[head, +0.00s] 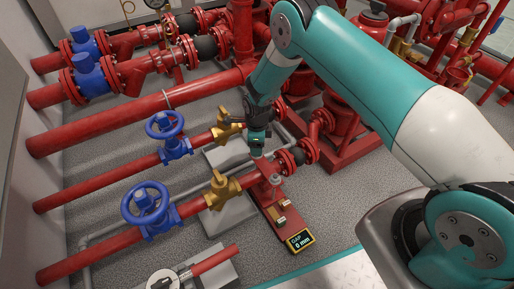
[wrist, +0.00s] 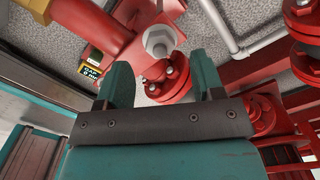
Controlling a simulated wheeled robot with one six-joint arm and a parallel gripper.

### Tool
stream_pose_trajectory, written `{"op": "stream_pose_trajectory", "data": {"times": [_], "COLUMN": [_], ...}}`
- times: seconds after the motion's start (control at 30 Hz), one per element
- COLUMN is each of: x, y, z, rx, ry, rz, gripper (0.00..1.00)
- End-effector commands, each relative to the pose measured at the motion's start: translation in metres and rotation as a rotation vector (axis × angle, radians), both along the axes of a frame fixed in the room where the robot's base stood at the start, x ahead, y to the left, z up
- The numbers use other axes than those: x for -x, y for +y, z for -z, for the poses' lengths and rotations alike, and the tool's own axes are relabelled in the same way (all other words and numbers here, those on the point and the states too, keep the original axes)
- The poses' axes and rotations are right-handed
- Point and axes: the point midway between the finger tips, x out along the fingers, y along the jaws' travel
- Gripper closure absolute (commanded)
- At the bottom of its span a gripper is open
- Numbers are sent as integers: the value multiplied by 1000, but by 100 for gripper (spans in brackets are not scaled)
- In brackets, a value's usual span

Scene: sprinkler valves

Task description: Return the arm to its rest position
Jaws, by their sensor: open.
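My arm (head: 385,85) reaches in from the right of the head view, bent, with its end hanging over the red pipes. My gripper (head: 257,150) points down near the brass valve and a flanged pipe end. In the wrist view my gripper (wrist: 160,82) has its two teal fingers apart with nothing between them. A grey hex bolt (wrist: 159,40) stands just beyond the fingertips. It also shows in the head view (head: 276,181), below my gripper. Any contact with it cannot be told.
Two blue handwheels (head: 148,203) and brass valves (head: 222,187) sit on red pipes at left. A red plate with a "GAP 0 mm" display (head: 300,240) lies below my gripper. Red pumps (head: 335,115) stand behind. Grey floor (head: 345,205) is open between the plate and my arm.

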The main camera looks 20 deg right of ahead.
Motion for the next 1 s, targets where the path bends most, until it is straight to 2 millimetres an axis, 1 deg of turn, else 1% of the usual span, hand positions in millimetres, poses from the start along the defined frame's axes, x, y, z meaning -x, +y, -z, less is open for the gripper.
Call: {"op": "stream_pose_trajectory", "data": {"times": [0.03, 0.2, 0.7, 0.77, 0.87, 0.97, 1.0], "x": [0, 0, 0, 0, -2, -1, 2], "y": [0, 0, 0, 0, 5, 15, 20], "z": [-10, -25, -25, -28, -51, -100, -125], "rx": [0, 1, 0, -2, -14, -44, -59], "ry": [0, 1, 1, -1, -7, -19, -28], "rz": [0, 0, 0, -8, -72, -231, -320], "gripper": [38, 38, 38, 38, 38, 38, 38]}}
